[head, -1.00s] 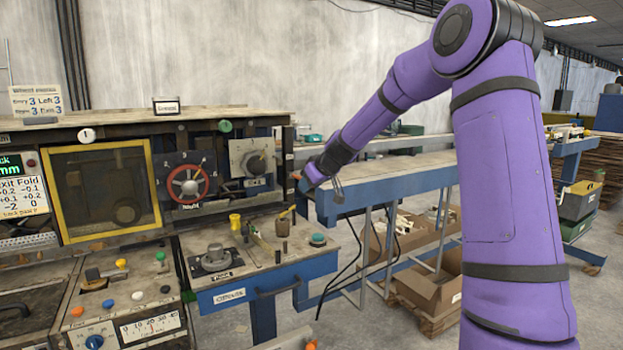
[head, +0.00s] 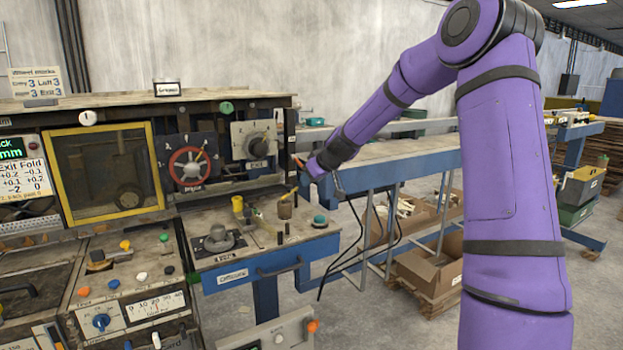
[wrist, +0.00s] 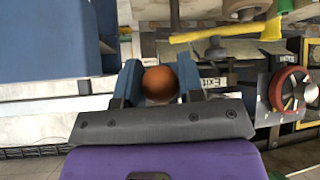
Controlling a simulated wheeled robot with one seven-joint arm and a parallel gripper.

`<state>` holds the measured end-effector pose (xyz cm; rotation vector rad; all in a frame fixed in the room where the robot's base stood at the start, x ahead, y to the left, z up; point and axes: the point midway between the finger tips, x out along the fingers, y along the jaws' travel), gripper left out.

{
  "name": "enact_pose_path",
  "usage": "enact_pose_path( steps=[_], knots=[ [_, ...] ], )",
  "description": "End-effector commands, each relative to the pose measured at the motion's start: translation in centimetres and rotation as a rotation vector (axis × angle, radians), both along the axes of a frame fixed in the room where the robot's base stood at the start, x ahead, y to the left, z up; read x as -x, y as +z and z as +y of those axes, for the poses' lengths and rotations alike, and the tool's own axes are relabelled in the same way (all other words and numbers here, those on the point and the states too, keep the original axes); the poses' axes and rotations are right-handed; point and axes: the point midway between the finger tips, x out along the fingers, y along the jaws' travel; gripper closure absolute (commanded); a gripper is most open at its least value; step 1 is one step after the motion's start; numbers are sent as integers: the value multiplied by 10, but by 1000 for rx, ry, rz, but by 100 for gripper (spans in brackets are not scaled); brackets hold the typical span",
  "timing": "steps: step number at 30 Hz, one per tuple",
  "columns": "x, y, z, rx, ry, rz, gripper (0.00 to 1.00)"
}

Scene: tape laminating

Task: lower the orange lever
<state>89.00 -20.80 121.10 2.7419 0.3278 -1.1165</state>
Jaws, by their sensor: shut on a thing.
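The orange lever's round knob (wrist: 160,84) sits between the two blue fingers of my gripper (wrist: 159,76) in the wrist view. The fingers are shut on it, one on each side. In the head view, my gripper (head: 307,167) is at the right end of the machine, beside the grey dial panel, with a small bit of orange (head: 297,160) at its tip. The lever's shaft is hidden in both views.
A blue-edged worktable (head: 265,262) with a green button (head: 320,221) and a yellow knob (head: 237,204) lies below my gripper. Another orange knob (head: 313,326) is lower down. A blue conveyor frame (head: 400,180) runs behind my arm. Open cardboard boxes (head: 432,264) stand beneath it.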

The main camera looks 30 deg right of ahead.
Motion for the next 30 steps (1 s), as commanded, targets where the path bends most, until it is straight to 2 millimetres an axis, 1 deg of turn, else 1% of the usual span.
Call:
enact_pose_path(
  steps=[2,3,5,6,14,19,30],
  knots=[
    [0,0,0,0,0,-1,100],
    [0,0,0,0,0,-1,62],
    [0,0,0,0,1,-1,49],
    [0,0,0,0,1,-1,40],
    [0,1,0,0,0,-1,40],
    [6,8,-2,1,-2,-3,40],
    [50,51,-12,2,-3,-2,40]
  ],
)
